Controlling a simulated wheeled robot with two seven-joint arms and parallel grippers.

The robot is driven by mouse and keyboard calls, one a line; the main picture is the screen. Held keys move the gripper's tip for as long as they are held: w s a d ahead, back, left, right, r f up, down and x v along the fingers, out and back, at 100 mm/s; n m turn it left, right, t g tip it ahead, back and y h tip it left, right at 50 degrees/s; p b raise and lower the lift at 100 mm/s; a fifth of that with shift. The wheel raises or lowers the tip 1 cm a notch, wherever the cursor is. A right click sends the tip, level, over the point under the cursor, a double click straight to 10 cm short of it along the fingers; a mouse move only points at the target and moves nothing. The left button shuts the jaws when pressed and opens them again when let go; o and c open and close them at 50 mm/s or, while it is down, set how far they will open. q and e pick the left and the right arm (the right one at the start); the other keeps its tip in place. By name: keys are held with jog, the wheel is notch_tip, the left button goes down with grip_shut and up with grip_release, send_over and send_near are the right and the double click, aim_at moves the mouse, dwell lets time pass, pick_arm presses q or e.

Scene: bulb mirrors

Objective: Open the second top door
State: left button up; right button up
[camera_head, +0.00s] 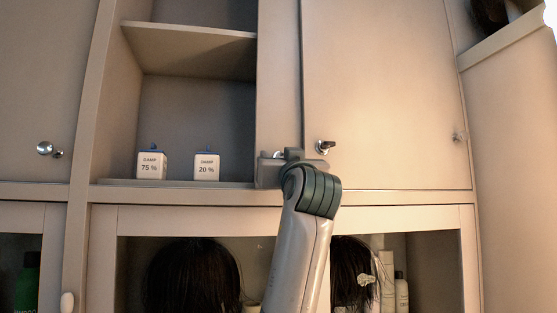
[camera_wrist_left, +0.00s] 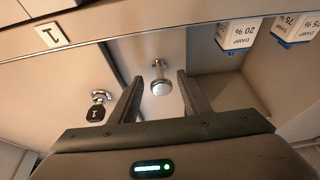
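The upper cabinet has a narrow beige door panel (camera_head: 279,70) beside an open compartment (camera_head: 195,110). Its round metal knob (camera_head: 278,155) is partly hidden by my left gripper (camera_head: 292,157). In the left wrist view the knob (camera_wrist_left: 160,85) stands between the two dark fingers of my left gripper (camera_wrist_left: 160,78). The fingers are apart, one on each side of the knob, with visible gaps. The panel's exact angle is hard to tell. My right gripper is in neither view.
Two white DAMP boxes, marked 75 % (camera_head: 151,166) and 20 % (camera_head: 206,167), stand in the compartment. A wide door (camera_head: 390,80) with a dark-tagged knob (camera_head: 325,147) is to the right. Glass-fronted cabinets with dark wigs (camera_head: 193,280) are below.

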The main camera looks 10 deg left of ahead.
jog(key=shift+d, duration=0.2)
pick_arm(q)
jog(key=b+v, duration=0.8)
jog(key=v, duration=0.9)
jog(key=shift+s+b, duration=0.25)
jog(key=shift+b, duration=0.05)
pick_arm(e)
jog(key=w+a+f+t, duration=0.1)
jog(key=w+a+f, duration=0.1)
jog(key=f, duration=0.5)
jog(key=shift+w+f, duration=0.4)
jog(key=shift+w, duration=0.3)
